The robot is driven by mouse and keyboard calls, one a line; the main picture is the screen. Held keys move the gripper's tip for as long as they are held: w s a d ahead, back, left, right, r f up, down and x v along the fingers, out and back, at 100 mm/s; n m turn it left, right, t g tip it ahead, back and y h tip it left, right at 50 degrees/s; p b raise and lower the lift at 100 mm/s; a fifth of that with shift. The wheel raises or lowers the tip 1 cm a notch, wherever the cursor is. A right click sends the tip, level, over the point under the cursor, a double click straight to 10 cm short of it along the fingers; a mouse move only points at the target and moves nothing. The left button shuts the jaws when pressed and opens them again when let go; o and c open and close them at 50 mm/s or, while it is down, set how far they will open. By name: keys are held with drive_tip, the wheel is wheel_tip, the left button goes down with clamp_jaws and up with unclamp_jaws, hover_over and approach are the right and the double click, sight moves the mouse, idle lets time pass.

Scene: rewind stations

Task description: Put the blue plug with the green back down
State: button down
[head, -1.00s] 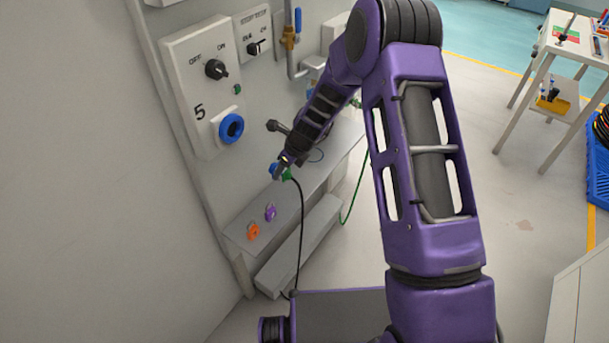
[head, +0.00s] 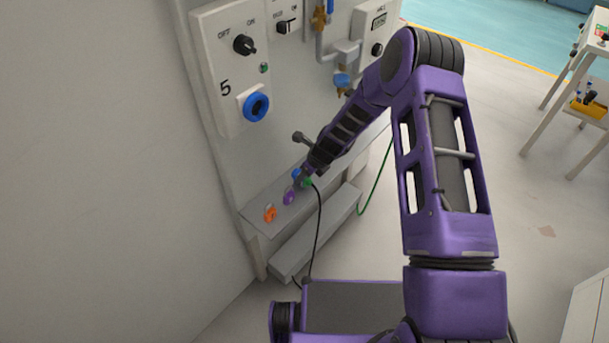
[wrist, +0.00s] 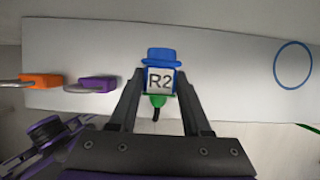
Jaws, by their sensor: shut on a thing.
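My gripper (head: 304,177) is shut on the blue plug with the green back (wrist: 160,56), and this plug also shows in the head view (head: 297,174). In the wrist view it sits between my fingers (wrist: 159,84), its blue flange pointing away from my palm. Its white label reads R2, and its green back faces my palm. A black cable runs down from it. The plug is over or at the grey shelf (wrist: 230,70); I cannot tell whether it touches. A blue ring outline (wrist: 293,65) is on the shelf to the right in the wrist view.
A purple padlock (wrist: 92,84) and an orange padlock (wrist: 42,81) lie on the shelf, left of the plug in the wrist view. A blue socket (head: 256,103) is on the panel marked 5. A green cable (head: 378,180) hangs beyond my arm.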

drive_tip(key=shift+f, duration=0.2)
drive_tip(key=shift+c, duration=1.8)
unclamp_jaws()
drive_tip(key=shift+r, duration=0.1)
drive_tip(key=shift+r, duration=0.1)
drive_tip(key=p+v, duration=0.1)
drive_tip(key=v, duration=1.1)
drive_tip(key=shift+s, duration=0.1)
